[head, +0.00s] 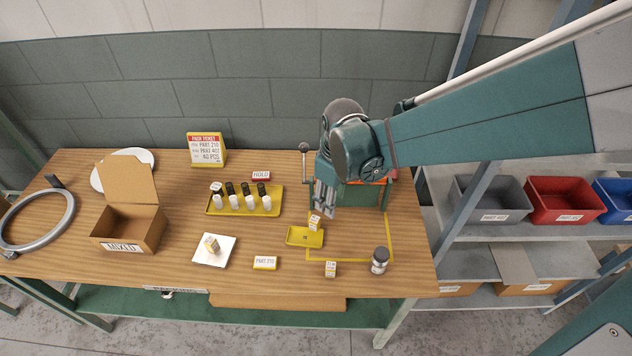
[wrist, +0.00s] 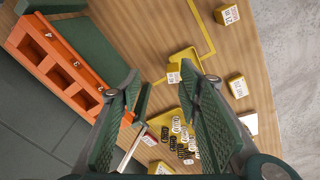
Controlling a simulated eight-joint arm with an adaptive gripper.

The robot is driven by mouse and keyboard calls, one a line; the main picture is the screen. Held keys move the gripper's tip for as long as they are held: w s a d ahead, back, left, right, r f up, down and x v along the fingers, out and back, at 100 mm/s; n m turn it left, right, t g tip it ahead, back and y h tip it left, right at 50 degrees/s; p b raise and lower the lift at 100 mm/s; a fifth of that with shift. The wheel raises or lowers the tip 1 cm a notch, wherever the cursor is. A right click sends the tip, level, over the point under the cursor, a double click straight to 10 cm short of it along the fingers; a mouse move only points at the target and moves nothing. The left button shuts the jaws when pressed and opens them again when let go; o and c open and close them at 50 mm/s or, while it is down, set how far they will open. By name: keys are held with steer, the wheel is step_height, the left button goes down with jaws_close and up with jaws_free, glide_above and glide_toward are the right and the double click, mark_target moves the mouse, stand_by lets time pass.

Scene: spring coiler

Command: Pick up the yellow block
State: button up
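Several small yellow blocks with white printed faces are in view, and I cannot tell which one the task means. My gripper (head: 325,209) hangs just above and behind the tray block. In the wrist view my gripper (wrist: 165,82) is open and empty, with the tray block (wrist: 173,78) showing between its fingertips.
A green machine (head: 362,196) stands right of my gripper; its orange slotted part (wrist: 67,72) shows in the wrist view.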

mark_target(315, 219)
steer(key=shift+n+g, duration=0.4)
steer(key=shift+n, duration=0.5)
steer(key=a+f, duration=0.1)
steer(key=a+p, duration=0.1)
steer(key=w+a+f, duration=0.1)
steer(key=shift+a+f+p, duration=0.3)
steer(key=shift+a+p, duration=0.05)
steer(key=shift+p, duration=0.05)
steer(key=shift+a+f+n, duration=0.4)
steer(key=shift+a+f, duration=0.2)
steer(key=shift+f, duration=0.1)
steer(key=shift+f, duration=0.1)
steer(key=shift+s+f, duration=0.1)
steer(key=shift+f, duration=1.05)
steer(key=shift+f, duration=0.1)
steer(key=shift+f, duration=2.55)
steer(key=c, duration=1)
